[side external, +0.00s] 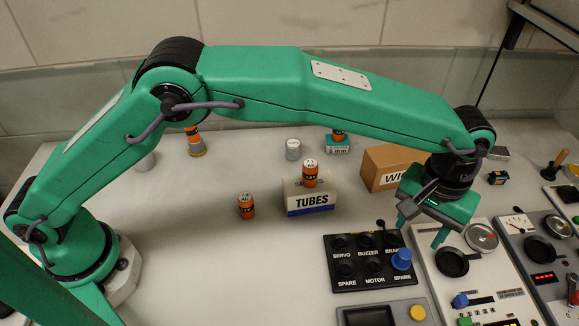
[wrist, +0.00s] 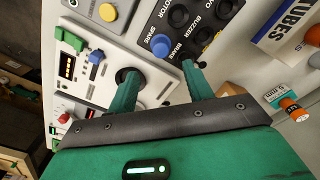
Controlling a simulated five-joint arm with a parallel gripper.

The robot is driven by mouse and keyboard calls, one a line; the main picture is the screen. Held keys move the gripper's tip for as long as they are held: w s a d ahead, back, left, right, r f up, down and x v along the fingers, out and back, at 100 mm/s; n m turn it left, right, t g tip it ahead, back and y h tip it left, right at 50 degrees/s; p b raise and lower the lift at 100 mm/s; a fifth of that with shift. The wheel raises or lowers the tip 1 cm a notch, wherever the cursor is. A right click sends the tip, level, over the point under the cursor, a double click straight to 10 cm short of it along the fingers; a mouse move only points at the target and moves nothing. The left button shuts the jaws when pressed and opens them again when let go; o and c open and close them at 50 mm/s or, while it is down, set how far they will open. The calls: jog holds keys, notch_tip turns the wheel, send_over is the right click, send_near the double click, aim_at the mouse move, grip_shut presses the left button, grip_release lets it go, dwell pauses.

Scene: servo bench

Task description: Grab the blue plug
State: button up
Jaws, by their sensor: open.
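The blue plug (side external: 401,259) sits upright in the black socket panel (side external: 350,287), in the right-hand socket of the front row, by a "SPARE" label. It also shows in the wrist view (wrist: 160,45), beyond the fingertips and between their lines. My gripper (side external: 420,231) is open and empty, above and a little behind the plug, over the panel's right edge. In the wrist view the two green fingers (wrist: 160,72) stand apart with nothing between them. One finger hides part of the panel near the "BRAKE" label.
A light control panel (side external: 480,270) with dials and another blue knob (side external: 460,301) adjoins the socket panel on the right. A "TUBES" box (side external: 310,201) with an orange can on it and a cardboard box (side external: 385,168) stand behind. The bench left of the socket panel is clear.

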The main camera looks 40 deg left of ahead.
aim_at(405, 253)
jog(key=shift+f, duration=1.25)
jog(key=shift+f, duration=0.15)
jog(key=shift+s+a+f, duration=0.1)
jog(key=shift+f, duration=1.15)
jog(key=shift+s+f, duration=0.1)
jog(key=shift+f, duration=1.15)
jog(key=shift+c, duration=0.2)
jog(key=shift+r, duration=0.1)
grip_shut()
